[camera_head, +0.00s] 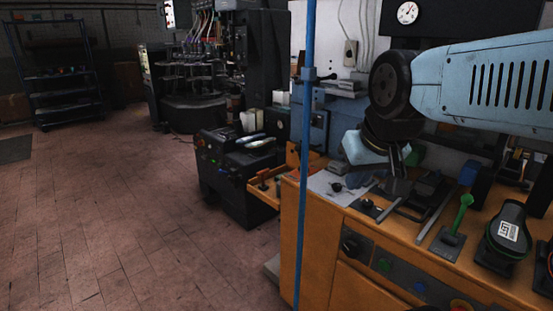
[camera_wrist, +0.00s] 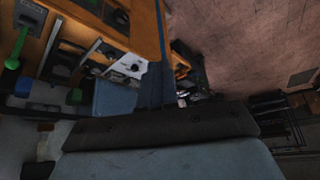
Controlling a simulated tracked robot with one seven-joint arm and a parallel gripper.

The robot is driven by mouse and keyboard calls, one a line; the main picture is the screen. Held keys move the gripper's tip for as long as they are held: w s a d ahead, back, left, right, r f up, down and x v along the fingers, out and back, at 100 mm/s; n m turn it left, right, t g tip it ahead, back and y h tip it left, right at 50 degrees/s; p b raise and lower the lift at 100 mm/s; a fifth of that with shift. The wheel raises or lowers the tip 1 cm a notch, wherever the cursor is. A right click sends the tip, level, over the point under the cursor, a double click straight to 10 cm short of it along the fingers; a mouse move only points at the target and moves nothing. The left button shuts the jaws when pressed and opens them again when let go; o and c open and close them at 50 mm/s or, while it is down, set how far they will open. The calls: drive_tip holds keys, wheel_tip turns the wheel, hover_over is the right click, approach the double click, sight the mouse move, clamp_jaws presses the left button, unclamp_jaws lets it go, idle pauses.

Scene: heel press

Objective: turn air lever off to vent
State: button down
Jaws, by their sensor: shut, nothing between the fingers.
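In the wrist view a green handle (camera_wrist: 20,46) shows at the upper left, beside a dark lettered plate (camera_wrist: 30,14). Which position it is set to cannot be read. My gripper (camera_head: 396,186) points down over the bench, left of the green lever and apart from it. It looks shut and empty; its tips are small and dark against the fixtures behind.
A black labelled device (camera_head: 507,228) stands right of the lever. A white plate with a black knob (camera_head: 337,187) lies left of my gripper. A blue post (camera_head: 307,130) rises at the bench's left end. Tiled floor (camera_head: 120,220) is open at left.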

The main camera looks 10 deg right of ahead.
drive_tip(key=shift+w+d, duration=0.15)
drive_tip(key=w+a+f+n+t+h, duration=0.1)
drive_tip(key=w+f+n+t+h, duration=0.2)
drive_tip(key=w+f, duration=0.6)
drive_tip(key=w+a+f+n+t+h, duration=0.1)
drive_tip(key=w+f+n+t+h, duration=0.2)
drive_tip(key=w, duration=1.9)
drive_tip(key=w+a+f+n+t+h, duration=0.1)
drive_tip(key=w+f+n+t+h, duration=0.2)
drive_tip(key=w+f+h, duration=0.6)
drive_tip(key=w+f, duration=0.6)
drive_tip(key=w, duration=0.1)
drive_tip(key=shift+a+n+t+h, duration=0.3)
drive_tip(key=shift+a+h, duration=0.1)
drive_tip(key=shift+r, duration=0.1)
